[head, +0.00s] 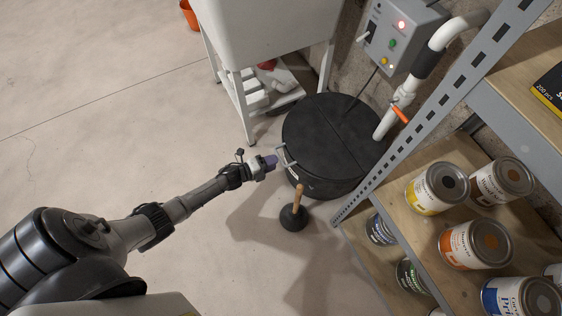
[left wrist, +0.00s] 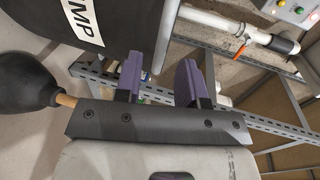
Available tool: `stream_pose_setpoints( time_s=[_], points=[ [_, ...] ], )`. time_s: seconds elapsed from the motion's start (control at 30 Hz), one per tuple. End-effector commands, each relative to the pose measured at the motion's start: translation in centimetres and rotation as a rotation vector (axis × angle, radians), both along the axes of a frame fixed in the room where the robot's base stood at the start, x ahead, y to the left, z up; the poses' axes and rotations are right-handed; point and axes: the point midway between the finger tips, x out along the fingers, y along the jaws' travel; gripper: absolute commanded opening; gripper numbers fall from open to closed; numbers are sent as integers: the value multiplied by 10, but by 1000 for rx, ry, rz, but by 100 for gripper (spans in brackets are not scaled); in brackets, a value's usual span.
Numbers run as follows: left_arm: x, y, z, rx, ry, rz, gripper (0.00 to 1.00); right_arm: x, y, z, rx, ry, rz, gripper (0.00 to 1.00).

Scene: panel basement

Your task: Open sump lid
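The black round sump (head: 325,185) stands on the floor with its dark lid (head: 330,125) lying flat on top, closed. A seam crosses the lid. A pale metal handle (head: 286,156) sticks out at the lid's left edge; its bar (left wrist: 166,38) also shows in the left wrist view. My left gripper (head: 272,161) is at this handle. In the left wrist view its purple fingers (left wrist: 158,78) are apart, with the bar's end between or just beyond them; contact is unclear. The sump's side (left wrist: 85,22) shows part of a white label. My right gripper is out of view.
A plunger (head: 294,216) stands on the floor just in front of the sump. A white sink cabinet (head: 270,35) is behind left. A white pipe (head: 396,108) with an orange valve handle and a metal shelf (head: 385,160) with paint cans flank the right. Floor at left is clear.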

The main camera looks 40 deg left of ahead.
Motion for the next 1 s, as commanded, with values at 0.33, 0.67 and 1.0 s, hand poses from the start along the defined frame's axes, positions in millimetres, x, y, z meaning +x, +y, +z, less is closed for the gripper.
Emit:
stream_pose_setpoints(
  time_s=[0.33,0.67,1.0],
  points=[
    [34,-14,-9,-1,0,0,37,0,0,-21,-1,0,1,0],
    [39,-16,-9,-1,2,1,37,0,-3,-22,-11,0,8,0],
    [39,-16,-9,-1,2,1,15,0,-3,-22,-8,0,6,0]
  ],
)
